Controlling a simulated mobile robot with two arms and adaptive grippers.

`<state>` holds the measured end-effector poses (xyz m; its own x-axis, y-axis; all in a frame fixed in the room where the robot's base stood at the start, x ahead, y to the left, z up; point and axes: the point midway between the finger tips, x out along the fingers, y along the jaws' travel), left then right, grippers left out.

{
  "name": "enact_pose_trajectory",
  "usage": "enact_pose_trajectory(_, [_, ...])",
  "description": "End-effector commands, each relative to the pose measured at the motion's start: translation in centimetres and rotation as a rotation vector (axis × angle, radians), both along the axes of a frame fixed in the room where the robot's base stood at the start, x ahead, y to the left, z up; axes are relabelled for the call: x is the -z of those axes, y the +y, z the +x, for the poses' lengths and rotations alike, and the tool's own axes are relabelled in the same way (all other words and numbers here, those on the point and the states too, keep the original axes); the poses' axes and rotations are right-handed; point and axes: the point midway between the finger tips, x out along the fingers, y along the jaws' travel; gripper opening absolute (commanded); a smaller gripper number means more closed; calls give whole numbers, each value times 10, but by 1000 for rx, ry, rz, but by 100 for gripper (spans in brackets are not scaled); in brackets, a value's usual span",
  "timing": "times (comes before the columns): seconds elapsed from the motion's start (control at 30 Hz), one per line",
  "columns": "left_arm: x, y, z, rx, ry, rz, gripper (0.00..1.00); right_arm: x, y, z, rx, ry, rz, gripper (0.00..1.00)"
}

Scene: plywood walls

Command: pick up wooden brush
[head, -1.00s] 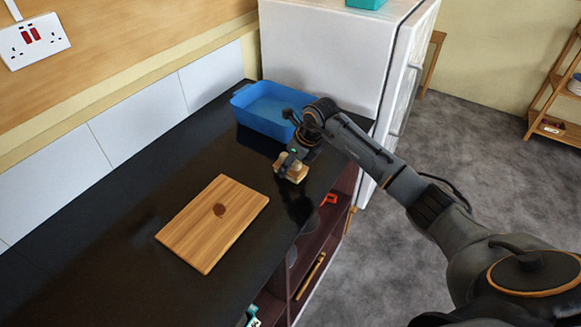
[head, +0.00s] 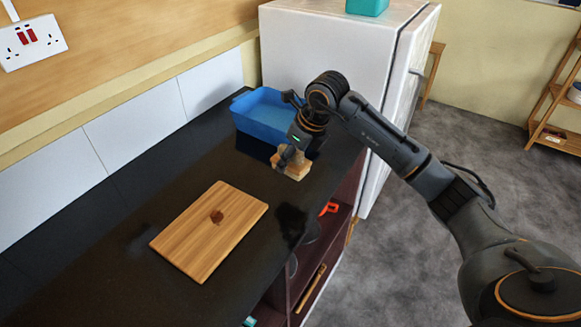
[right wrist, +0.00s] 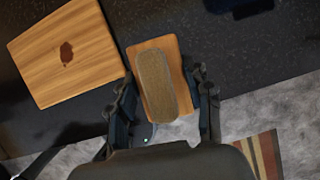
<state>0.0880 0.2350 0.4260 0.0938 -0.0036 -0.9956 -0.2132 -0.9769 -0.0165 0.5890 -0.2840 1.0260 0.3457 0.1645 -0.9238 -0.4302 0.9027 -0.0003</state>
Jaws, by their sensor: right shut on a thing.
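The wooden brush (head: 293,170) is a small light-brown block near the right end of the dark counter, in front of the blue bin. In the right wrist view the brush (right wrist: 156,84) shows as a wooden board with a rounded tan pad, between the two fingers. My right gripper (head: 286,158) comes down from above and is shut on the brush. The brush looks raised a little off the counter, though the gap is hard to judge. My left gripper is in neither view.
A blue bin (head: 266,118) stands behind the brush, beside the white fridge (head: 325,58). A wooden board (head: 210,235) with a dark brown spot lies on the counter (head: 130,215). Below the counter are open shelves (head: 312,255). The grey floor at right is open.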

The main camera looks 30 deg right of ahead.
Motion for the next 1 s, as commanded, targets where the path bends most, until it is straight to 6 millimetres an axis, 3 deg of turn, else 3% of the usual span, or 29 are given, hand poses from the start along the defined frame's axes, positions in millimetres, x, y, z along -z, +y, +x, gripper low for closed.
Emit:
enact_pose_trajectory(0.23, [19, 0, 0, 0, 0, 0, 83, -22, 21, -44, -4, -4, -2, 16])
enact_pose_trajectory(0.5, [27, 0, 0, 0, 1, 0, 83, -40, 37, -75, -1, -3, -1, 16])
enact_pose_trajectory(0.97, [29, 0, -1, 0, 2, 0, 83, -45, 41, -85, 1, 0, 0, 16])
enact_pose_trajectory(1.0, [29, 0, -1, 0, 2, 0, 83, -45, 41, -85, 1, 0, 0, 46])
